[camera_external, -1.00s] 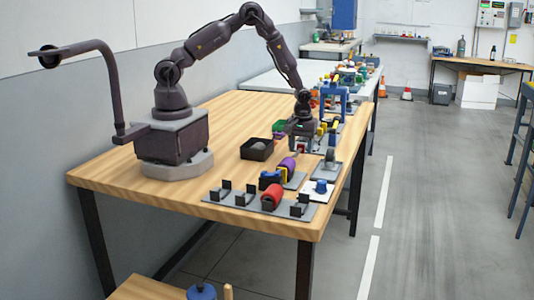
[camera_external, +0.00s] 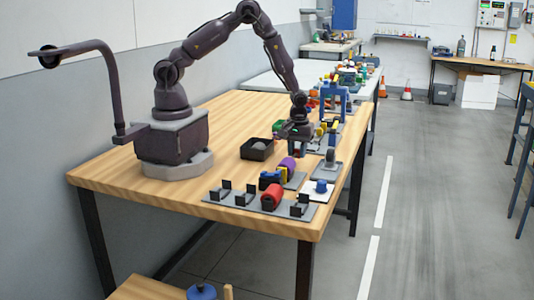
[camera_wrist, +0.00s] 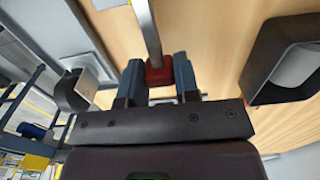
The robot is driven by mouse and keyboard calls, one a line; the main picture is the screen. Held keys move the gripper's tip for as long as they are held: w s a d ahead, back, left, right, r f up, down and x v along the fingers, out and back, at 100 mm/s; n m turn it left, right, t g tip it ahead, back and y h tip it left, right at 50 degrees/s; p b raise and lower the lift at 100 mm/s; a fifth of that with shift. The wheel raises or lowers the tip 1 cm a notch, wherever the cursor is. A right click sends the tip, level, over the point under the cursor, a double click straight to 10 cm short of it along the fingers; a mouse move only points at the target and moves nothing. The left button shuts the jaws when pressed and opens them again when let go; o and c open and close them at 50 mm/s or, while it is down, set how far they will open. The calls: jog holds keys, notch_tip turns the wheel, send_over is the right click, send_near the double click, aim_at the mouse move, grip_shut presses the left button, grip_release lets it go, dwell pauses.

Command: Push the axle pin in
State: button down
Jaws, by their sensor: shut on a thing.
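In the wrist view my gripper (camera_wrist: 158,78) is shut on the red head of a pin (camera_wrist: 158,72). A grey metal shank (camera_wrist: 147,30) runs from the head toward the top of the picture; I take this to be the axle pin. In the external view my gripper (camera_external: 297,147) hangs over the table's far right part, and the pin is too small to make out there. A grey caster-like wheel in a bracket (camera_external: 330,156) stands on a plate near it. It seems to show in the wrist view as a grey bracket (camera_wrist: 76,90), left of and apart from the pin.
A black bin (camera_external: 257,150) with a grey thing inside stands left of my gripper; it also shows in the wrist view (camera_wrist: 262,65). Nearer stand a purple and yellow part (camera_external: 286,167), a red roller (camera_external: 271,196) and a blue knob (camera_external: 321,186). A blue frame (camera_external: 333,92) stands behind. The table's left middle is clear.

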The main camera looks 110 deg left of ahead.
jog(key=c, duration=0.8)
grip_release()
jog(key=shift+c, duration=0.2)
notch_tip(320, 180, up, 13)
